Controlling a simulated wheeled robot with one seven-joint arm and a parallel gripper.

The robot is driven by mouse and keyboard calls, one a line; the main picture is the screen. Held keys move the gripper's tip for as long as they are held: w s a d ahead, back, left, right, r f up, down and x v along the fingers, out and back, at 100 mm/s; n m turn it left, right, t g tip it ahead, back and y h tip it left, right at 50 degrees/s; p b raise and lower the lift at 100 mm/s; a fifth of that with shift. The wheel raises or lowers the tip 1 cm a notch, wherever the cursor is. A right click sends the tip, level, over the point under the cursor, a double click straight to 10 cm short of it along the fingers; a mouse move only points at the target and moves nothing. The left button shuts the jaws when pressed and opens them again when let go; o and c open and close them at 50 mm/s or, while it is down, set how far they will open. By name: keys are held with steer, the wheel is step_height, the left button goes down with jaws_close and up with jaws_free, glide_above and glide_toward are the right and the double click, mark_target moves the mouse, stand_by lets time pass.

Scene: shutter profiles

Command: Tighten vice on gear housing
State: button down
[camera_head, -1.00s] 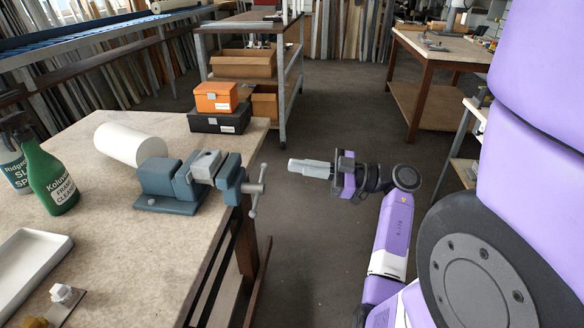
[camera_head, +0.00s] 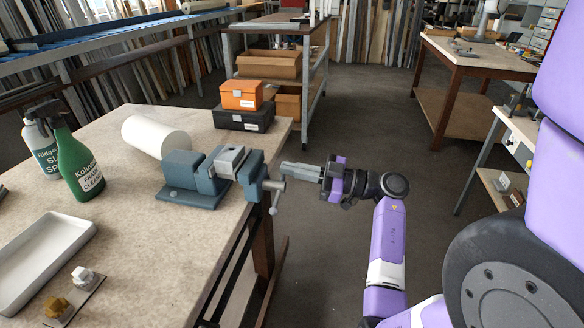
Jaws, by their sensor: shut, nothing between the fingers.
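A blue-grey vice (camera_head: 190,184) stands on the right edge of the workbench. A light grey block, apparently the gear housing (camera_head: 227,161), sits between its jaws; whether they press on it I cannot tell. The vice's screw and T-bar handle (camera_head: 274,195) stick out past the bench edge, the bar hanging steeply. My gripper (camera_head: 284,169) is shut and empty, pointing left. Its fingertips are beside the upper end of the handle; whether they touch it I cannot tell.
The workbench (camera_head: 150,245) also holds a white cylinder (camera_head: 156,137), spray bottles (camera_head: 78,160), an orange box (camera_head: 240,95) on a black case (camera_head: 243,117), and a white tray (camera_head: 42,257). Open floor (camera_head: 340,110) lies right of the bench.

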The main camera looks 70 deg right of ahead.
steer(key=shift+r+p, duration=0.15)
steer(key=shift+p, duration=0.55)
steer(key=m+p, duration=0.2)
steer(key=p, duration=0.1)
steer(key=f+m+h+p, duration=0.1)
steer(key=m+p, duration=0.1)
steer(key=p, duration=0.2)
steer(key=d+f+m+p, duration=0.1)
steer(key=m+p, duration=0.1)
steer(key=p, duration=0.2)
steer(key=shift+f, duration=0.25)
steer(key=shift+a, duration=0.1)
